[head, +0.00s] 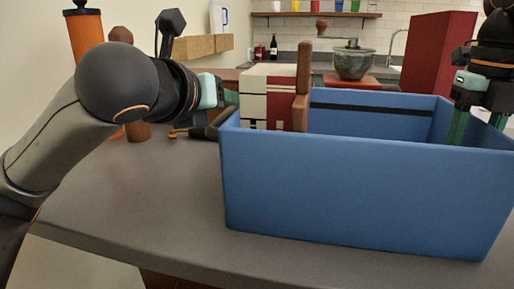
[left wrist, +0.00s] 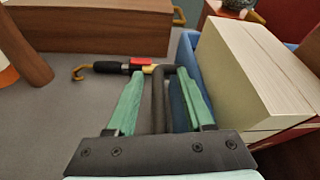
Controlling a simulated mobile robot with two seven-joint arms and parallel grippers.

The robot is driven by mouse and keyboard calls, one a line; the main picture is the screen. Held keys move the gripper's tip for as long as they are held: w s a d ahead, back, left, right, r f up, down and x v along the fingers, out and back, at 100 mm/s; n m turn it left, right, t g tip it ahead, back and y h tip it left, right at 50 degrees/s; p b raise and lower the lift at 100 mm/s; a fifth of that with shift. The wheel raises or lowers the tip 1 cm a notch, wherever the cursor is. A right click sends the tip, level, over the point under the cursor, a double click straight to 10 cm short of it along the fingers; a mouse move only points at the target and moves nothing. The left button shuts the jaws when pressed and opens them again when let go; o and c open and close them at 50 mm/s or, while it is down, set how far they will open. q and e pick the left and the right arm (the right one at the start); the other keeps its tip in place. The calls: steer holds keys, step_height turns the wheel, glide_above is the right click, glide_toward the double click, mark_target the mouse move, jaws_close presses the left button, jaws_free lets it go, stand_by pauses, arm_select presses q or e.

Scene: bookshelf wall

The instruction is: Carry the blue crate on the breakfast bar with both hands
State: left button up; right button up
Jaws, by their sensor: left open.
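The blue crate (head: 350,185) stands on the grey breakfast bar (head: 150,200). It holds a cream, red and black block like a book (head: 267,95) and a brown wooden piece (head: 303,80). My left gripper (head: 232,98) is open at the crate's left end. In the left wrist view, its green fingers (left wrist: 160,73) stand on either side of a dark bar (left wrist: 159,95), with the crate's blue side (left wrist: 178,105) beside the right finger. My right gripper (head: 478,125) is at the crate's right end, its green fingers apart, one inside the rim; the tips are partly hidden.
A black-handled hooked tool (left wrist: 108,67) lies on the bar just beyond my left fingers. A long brown wooden box (left wrist: 95,25) lies farther back. An orange mill (head: 85,35), a stone bowl (head: 353,65) and a tall red box (head: 437,50) stand behind. The bar's front left is clear.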

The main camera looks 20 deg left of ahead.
mark_target(471, 120)
arm_select(q)
steer(key=shift+w+d+f+g, duration=0.1)
steer(key=shift+f+g, duration=0.05)
steer(key=shift+f, duration=0.45)
steer(key=shift+w+d+f+g, duration=0.1)
steer(key=shift+f+g, duration=0.05)
steer(key=shift+f, duration=0.4)
arm_select(e)
steer(key=shift+f, duration=0.3)
steer(key=shift+w+a+r+p, duration=0.15)
steer(key=shift+w+a+p, duration=0.15)
steer(key=shift+w+a, duration=0.1)
steer(key=shift+r, duration=0.4)
step_height(471, 120, up, 4)
steer(key=shift+r, duration=0.45)
arm_select(q)
steer(key=r+v, duration=0.1)
steer(key=v, duration=0.8)
steer(key=shift+w+a+r, duration=0.2)
steer(key=shift+a+r, duration=0.05)
steer(key=shift+r, duration=0.05)
arm_select(e)
steer(key=shift+r, duration=0.85)
